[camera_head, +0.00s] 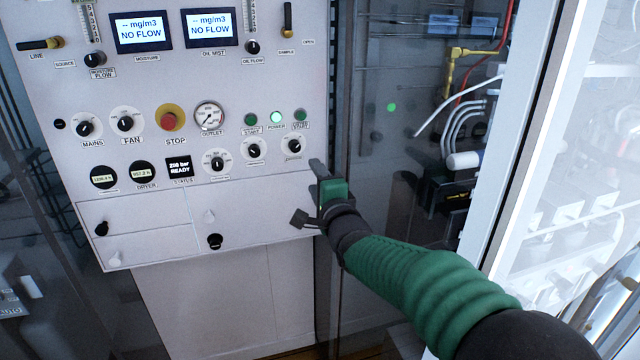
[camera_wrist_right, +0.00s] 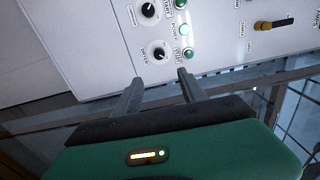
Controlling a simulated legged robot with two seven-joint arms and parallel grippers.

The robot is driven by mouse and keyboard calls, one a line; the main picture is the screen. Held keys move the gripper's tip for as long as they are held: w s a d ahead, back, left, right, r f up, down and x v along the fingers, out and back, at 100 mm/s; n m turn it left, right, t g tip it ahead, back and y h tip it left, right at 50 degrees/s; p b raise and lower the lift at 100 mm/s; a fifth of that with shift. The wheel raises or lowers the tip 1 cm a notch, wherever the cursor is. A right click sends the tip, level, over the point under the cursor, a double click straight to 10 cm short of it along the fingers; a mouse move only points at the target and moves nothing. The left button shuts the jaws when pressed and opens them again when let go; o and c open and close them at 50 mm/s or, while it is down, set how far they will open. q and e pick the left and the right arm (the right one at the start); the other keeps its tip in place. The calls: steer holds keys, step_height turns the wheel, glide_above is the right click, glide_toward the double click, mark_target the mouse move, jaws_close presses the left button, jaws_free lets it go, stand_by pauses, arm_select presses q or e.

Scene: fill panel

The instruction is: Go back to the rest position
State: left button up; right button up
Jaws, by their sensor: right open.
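My right gripper (camera_head: 308,194) reaches in from the lower right on its green and black arm, close to the lower right edge of the fill panel (camera_head: 120,215). In the right wrist view my right gripper (camera_wrist_right: 156,84) is open, with its two fingers apart and nothing between them. The panel's knobs and a lit green button (camera_wrist_right: 183,30) lie beyond the fingertips there. My left gripper is not in view.
The panel carries two screens reading NO FLOW, a red STOP button (camera_head: 169,121), an outlet gauge (camera_head: 209,116) and several knobs. Right of it are a dark glass pane, yellow and red pipes (camera_head: 462,66) and a white door frame (camera_head: 528,130).

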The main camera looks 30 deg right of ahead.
steer(key=s+a+f+n+g+y, duration=0.1)
steer(key=s+a+f+n+g, duration=0.15)
steer(key=f, duration=0.45)
steer(key=s+a+f+n+g+y, duration=0.1)
steer(key=s+a+f+n+g, duration=0.2)
steer(key=f, duration=0.4)
steer(key=s+a+f+n+g+y, duration=0.1)
steer(key=s+a+f+n+g, duration=0.15)
steer(key=f+n, duration=0.35)
steer(key=s+a+f+n+g, duration=0.2)
steer(key=s+f+n+g, duration=0.1)
steer(key=s+f, duration=0.4)
steer(key=s+a+f+n+g+y, duration=0.1)
steer(key=s+a+f+n+g, duration=0.2)
steer(key=s, duration=1)
step_height(320, 180, down, 4)
steer(key=n+g, duration=0.1)
steer(key=n, duration=0.2)
steer(key=shift+a, duration=0.15)
steer(key=shift+f, duration=0.15)
steer(key=shift+c, duration=0.7)
steer(key=shift+w, duration=0.1)
jaws_close()
